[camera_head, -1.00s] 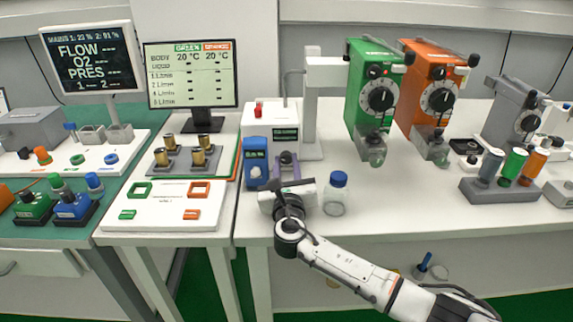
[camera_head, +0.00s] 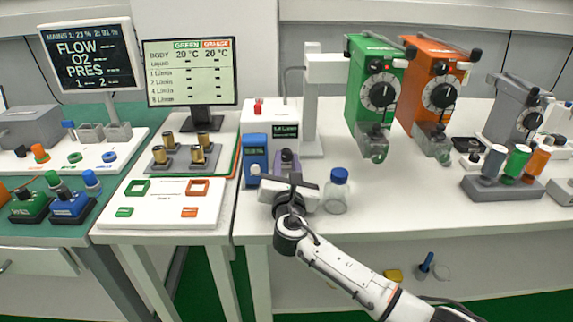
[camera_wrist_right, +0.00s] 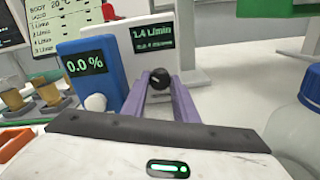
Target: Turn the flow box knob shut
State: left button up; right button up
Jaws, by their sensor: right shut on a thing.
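The flow box (camera_head: 271,112) is a white box at the back of the right-hand white table. Its dark display (camera_wrist_right: 151,38) reads about 1.4 L/min in the right wrist view, with a smaller blurred line below. Its small round black knob (camera_wrist_right: 160,76) sits low on the front. My right gripper (camera_wrist_right: 160,84) has its two purple fingers on either side of the knob, shut on it. In the head view the right gripper (camera_head: 287,158) reaches the box front, and the knob is hidden there. My left gripper is not in view.
A blue box (camera_head: 255,158) reading 0.0 % with a white knob stands close left of the fingers. A blue-capped bottle (camera_head: 337,192) stands close right of the hand. Green (camera_head: 374,90) and orange (camera_head: 432,90) vaporizers hang farther right.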

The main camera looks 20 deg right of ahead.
jog(key=shift+f+m, duration=0.1)
jog(key=shift+m, duration=0.7)
jog(key=shift+b, duration=0.3)
jog(key=o, duration=0.8)
jog(key=v, duration=1)
jog(key=shift+s+p, duration=0.2)
jog(key=shift+p, duration=0.15)
